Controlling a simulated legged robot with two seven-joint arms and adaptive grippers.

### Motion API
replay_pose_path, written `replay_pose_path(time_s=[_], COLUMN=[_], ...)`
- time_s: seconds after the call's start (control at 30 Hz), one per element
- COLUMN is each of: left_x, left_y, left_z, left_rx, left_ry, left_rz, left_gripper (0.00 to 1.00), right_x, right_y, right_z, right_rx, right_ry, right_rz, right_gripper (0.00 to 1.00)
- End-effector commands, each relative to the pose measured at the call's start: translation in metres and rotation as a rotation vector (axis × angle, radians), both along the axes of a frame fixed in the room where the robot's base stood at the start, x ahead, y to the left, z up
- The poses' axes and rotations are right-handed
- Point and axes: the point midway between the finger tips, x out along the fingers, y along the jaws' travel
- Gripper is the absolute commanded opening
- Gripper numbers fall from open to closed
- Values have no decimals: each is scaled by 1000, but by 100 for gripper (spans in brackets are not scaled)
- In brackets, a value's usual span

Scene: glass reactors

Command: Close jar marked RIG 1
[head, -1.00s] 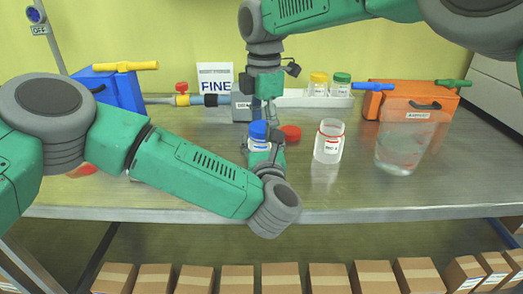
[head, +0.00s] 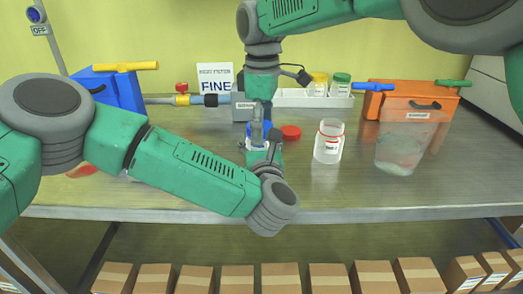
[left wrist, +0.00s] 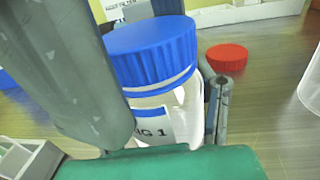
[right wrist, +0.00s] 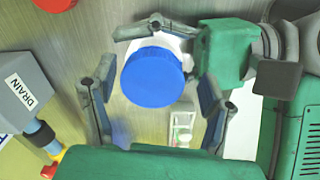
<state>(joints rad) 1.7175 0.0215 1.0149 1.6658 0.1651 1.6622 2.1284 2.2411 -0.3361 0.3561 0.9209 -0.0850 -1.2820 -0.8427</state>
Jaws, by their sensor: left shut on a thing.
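The jar marked RIG 1 (left wrist: 150,125) stands upright; its label is partly hidden in the left wrist view. A blue lid (left wrist: 152,50) sits on its top, with a pale band showing below the lid's edge. The lid also shows in the right wrist view (right wrist: 152,78). My left gripper (head: 266,150) is shut on the jar's body from the front. My right gripper (head: 260,128) points down over the lid. Its fingers are open on either side of the lid in the right wrist view (right wrist: 150,92), with gaps visible; contact cannot be told.
A red lid (head: 290,132) lies on the metal table right of the jar. An open jar with a red ring (head: 329,142) stands further right.

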Motion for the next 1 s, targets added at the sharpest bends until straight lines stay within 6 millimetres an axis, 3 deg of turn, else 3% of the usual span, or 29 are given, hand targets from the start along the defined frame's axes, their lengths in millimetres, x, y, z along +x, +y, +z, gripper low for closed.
replay_pose_path(time_s=[0.4,0.77,0.87,1.0], left_x=[-3,-3,-3,-3], left_y=[-4,-4,-5,-5], left_z=[-2,-2,-2,-2], left_rx=[2,0,0,0], left_ry=[4,5,5,5], left_rz=[-10,-11,-11,-11], left_gripper=[0,0,0,0], right_x=[1,1,1,0], right_y=[0,0,1,6], right_z=[43,46,47,53], right_rx=[2,1,3,6], right_ry=[-6,-3,-2,6], right_rz=[1,6,68,299], right_gripper=[70,67,67,67])
